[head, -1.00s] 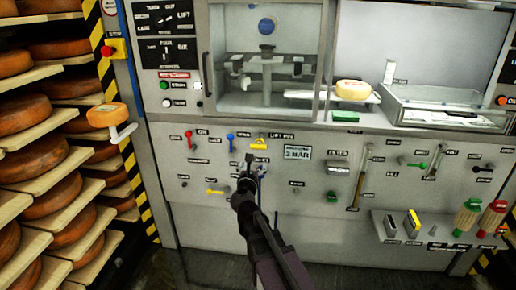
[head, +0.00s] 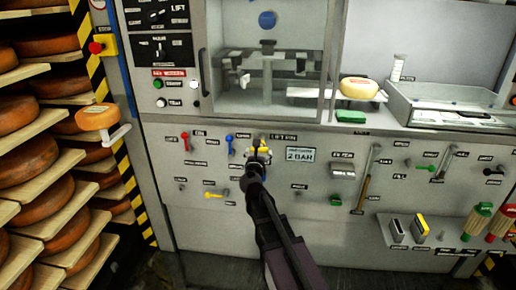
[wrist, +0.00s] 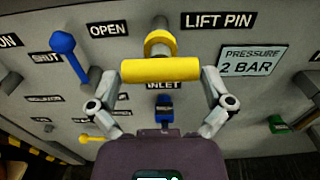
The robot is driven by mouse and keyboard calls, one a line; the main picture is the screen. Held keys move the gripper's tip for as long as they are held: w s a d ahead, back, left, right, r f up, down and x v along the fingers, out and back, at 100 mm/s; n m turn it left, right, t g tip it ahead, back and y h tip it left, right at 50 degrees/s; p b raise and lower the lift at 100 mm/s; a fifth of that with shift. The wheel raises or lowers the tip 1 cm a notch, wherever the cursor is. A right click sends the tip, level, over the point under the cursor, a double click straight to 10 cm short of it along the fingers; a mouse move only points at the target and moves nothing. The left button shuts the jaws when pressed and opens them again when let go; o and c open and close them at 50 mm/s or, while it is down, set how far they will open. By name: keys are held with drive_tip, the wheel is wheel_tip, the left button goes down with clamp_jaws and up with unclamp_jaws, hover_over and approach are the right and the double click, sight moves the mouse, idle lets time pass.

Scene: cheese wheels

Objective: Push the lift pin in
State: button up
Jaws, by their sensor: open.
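The lift pin is a yellow T-shaped handle (wrist: 148,71) with a round yellow collar (wrist: 158,40) behind it, left of the LIFT PIN label (wrist: 218,21) in the wrist view. The handle stands out from the panel toward me. My gripper (wrist: 162,82) is open, with one finger at each end of the handle bar; I cannot tell whether they touch it. In the head view my gripper (head: 257,156) covers much of the yellow handle (head: 262,153).
A blue lever (wrist: 67,48) is to the left and a smaller blue valve (wrist: 164,108) sits below the handle. A pressure sign (wrist: 252,61) is to the right. A yellow lever (head: 213,195) and a red lever (head: 185,141) are on the panel's left. Cheese shelves (head: 40,127) stand far left.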

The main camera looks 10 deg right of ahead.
sight(263, 135)
drive_tip(key=shift+w+d, duration=0.25)
drive_tip(key=shift+w, duration=0.35)
drive_tip(key=c, duration=1)
drive_tip(key=x, duration=0.6)
drive_tip(key=shift+w, duration=0.25)
drive_tip(key=o, duration=1)
drive_tip(key=shift+d, duration=0.1)
